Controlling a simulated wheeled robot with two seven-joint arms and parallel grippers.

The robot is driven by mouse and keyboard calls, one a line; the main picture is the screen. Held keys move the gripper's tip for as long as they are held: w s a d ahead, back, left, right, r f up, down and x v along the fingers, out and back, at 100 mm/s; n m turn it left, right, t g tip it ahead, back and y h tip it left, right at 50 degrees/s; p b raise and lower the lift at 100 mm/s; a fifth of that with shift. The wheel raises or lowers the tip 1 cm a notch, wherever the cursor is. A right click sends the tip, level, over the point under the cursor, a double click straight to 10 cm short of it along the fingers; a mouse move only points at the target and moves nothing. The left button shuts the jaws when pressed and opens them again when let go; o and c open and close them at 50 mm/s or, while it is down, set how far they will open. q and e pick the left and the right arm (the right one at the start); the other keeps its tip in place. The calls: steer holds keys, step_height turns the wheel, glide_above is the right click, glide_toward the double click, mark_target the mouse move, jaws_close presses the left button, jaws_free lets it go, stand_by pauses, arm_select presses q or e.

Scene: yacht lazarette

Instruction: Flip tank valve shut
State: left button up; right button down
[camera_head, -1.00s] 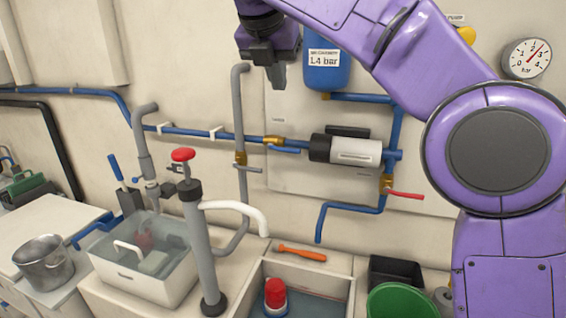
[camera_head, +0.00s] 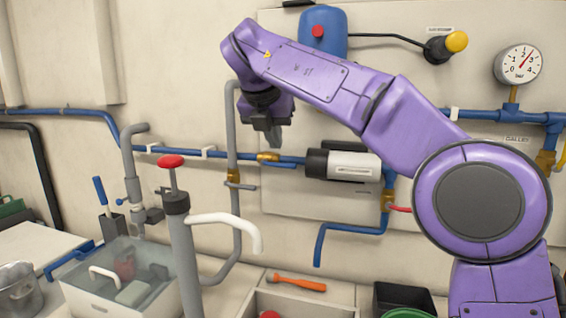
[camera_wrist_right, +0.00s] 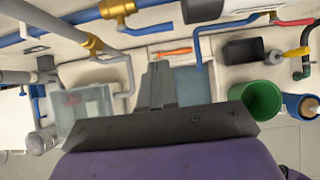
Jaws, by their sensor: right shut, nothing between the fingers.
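My right gripper (camera_head: 270,137) is shut and empty, with its fingers pointing down. In the head view it appears just above a brass valve (camera_head: 267,157) on the blue pipe, whose blue lever lies along the pipe; I cannot tell the depth gap. A second brass valve (camera_head: 233,177) sits on the grey vertical pipe with a grey lever sticking out right. A third brass valve (camera_head: 388,199) has a red lever, partly hidden by my arm. No label shows which is the tank valve. In the right wrist view the closed fingers (camera_wrist_right: 157,84) touch nothing. My left gripper is out of view.
A black-and-white pump (camera_head: 343,164) is right of the brass valve. A hand pump with red knob (camera_head: 171,161) and white spout stands front left, beside a clear-walled bin (camera_head: 130,290). An orange tool (camera_head: 296,283) lies on the ledge. A gauge (camera_head: 518,64) hangs upper right.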

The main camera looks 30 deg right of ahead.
mark_target(285, 167)
steer(key=x, duration=0.6)
steer(key=d+x, duration=0.1)
steer(key=x, duration=0.2)
steer(key=shift+w+r, duration=0.35)
steer(key=shift+r, duration=0.1)
steer(key=shift+a, duration=0.1)
